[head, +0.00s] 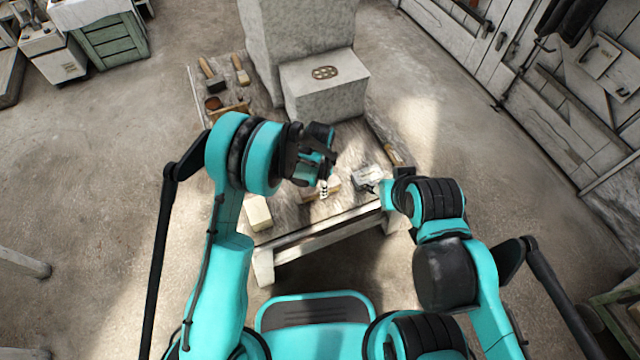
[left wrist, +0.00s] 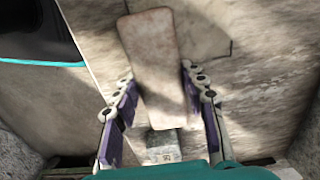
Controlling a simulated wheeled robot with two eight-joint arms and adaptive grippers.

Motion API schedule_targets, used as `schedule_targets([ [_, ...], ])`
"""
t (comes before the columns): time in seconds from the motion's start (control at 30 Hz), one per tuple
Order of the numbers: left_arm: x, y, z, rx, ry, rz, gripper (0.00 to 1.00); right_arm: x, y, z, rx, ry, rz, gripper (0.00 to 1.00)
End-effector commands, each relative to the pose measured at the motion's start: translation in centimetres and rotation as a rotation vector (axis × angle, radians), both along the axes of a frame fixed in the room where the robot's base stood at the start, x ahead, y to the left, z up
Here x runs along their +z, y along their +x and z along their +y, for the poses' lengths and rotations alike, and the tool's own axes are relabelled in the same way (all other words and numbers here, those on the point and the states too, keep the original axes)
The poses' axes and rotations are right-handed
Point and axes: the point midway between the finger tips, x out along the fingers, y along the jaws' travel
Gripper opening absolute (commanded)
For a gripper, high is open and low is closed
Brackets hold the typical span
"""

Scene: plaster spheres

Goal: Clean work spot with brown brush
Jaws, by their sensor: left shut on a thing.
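My left gripper (head: 322,186) is low over the front middle of the low work table (head: 345,208). In the left wrist view its two fingers (left wrist: 157,74) stand either side of a long, pale brown block, which looks like the brush (left wrist: 150,45), and are shut on it. In the head view a light wooden piece of the brush (head: 333,188) shows beside the fingers; the rest is hidden by my gripper. The bristles cannot be made out. My right gripper (head: 376,187) is at the table's right front, by a grey metal tool (head: 366,177); its fingers are unclear.
A large stone block with a lower step (head: 325,95) stands at the back of the table. A pale block (head: 257,213) sits front left. A wooden handle (head: 393,155) lies at the right.

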Motion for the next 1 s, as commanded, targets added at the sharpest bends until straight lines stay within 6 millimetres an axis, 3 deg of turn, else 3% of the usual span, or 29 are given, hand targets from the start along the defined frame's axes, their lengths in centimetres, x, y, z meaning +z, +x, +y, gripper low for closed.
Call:
schedule_targets([
  [0.63,0.1,-1.2,3.6,0.001,0.0,0.0,0.19,0.0,0.0,0.0,0.0,0.0,0.0,0.4],
  [1.0,0.1,-1.2,3.7,0.0,0.0,0.0,0.19,0.1,0.0,0.0,0.0,0.0,0.0,0.4],
])
